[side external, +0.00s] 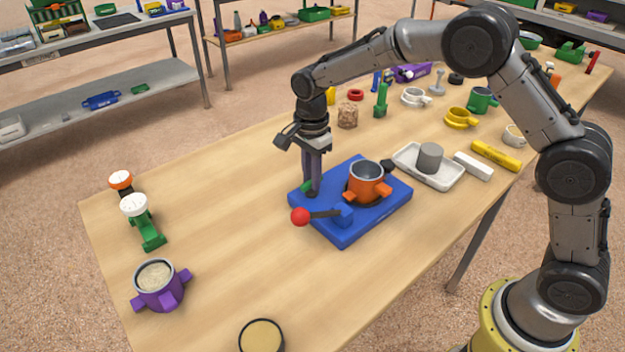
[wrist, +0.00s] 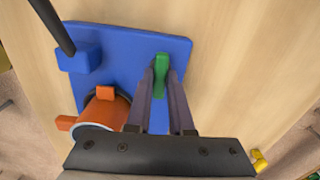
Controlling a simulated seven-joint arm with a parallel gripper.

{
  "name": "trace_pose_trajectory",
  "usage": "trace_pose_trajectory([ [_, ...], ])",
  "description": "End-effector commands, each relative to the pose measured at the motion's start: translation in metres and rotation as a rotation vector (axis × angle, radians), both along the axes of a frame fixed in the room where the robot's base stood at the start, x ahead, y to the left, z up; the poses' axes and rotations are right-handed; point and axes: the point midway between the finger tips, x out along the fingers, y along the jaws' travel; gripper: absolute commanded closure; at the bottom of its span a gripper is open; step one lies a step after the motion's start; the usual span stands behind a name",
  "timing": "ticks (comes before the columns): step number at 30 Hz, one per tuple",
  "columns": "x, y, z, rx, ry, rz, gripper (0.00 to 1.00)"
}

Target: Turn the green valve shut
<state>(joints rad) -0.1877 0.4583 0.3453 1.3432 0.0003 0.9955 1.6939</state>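The green valve (side external: 307,186) is a small handle at the left corner of a blue base plate (side external: 343,237). In the wrist view the green valve (wrist: 161,62) points along the picture's vertical. My gripper (side external: 313,190) points down at the plate, its fingertips at the valve. In the wrist view my gripper's fingertips (wrist: 162,78) lie one on each side of the green handle, very close to it. Whether they press on it I cannot tell. The fingers hide part of the valve in the side view.
An orange pot (side external: 368,182) stands on the plate, right of my gripper. A lever with a red ball (side external: 300,217) sticks out at the plate's front. A white tray (side external: 452,178) with a grey cylinder (side external: 430,158) is beyond.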

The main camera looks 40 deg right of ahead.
Motion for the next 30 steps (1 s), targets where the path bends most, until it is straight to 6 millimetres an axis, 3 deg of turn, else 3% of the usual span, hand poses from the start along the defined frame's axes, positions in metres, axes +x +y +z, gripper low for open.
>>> trace_pose_trajectory([
  [1,0.001,0.0,0.001,0.0,-0.004,0.003,0.73],
  [3,0.001,0.0,0.001,0.0,-0.003,0.006,0.6],
  [14,0.001,0.0,0.005,0.0,-0.003,0.008,0.6],
  [30,0.001,0.0,0.058,0.0,-0.002,0.009,0.6],
])
